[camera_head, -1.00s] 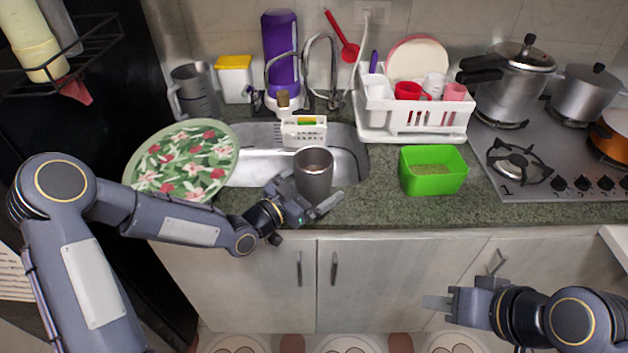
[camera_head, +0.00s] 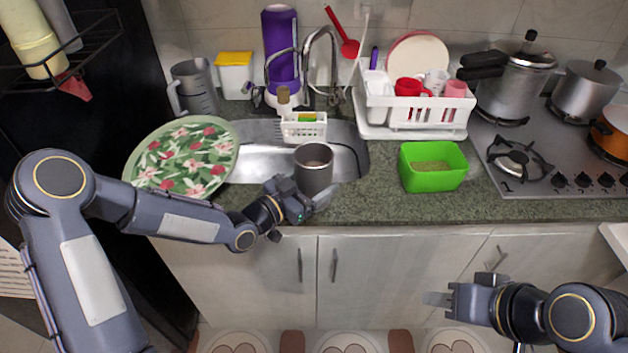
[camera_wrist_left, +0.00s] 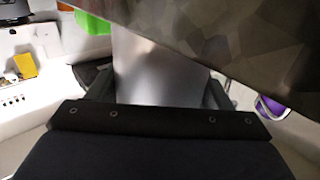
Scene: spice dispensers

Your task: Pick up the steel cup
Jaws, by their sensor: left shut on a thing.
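The steel cup (camera_head: 314,170) stands upright at the front edge of the counter, by the sink. Something brown shows inside it. My left gripper (camera_head: 312,199) is shut on the cup, low on its body. In the left wrist view the cup's shiny wall (camera_wrist_left: 155,75) shows between the fingers, partly covered by a large grey-brown surface at upper right. I cannot see any gap under the cup. My right gripper (camera_head: 438,299) is low at the right, in front of the cabinets and away from the cup. Its finger opening does not show clearly.
A green box (camera_head: 432,185) stands right of the cup. A leaf-patterned plate (camera_head: 183,160) is left of the sink (camera_head: 345,150). A white dish rack (camera_head: 414,125) and the stove (camera_head: 550,180) are farther right. The faucet (camera_head: 335,75) rises behind the sink.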

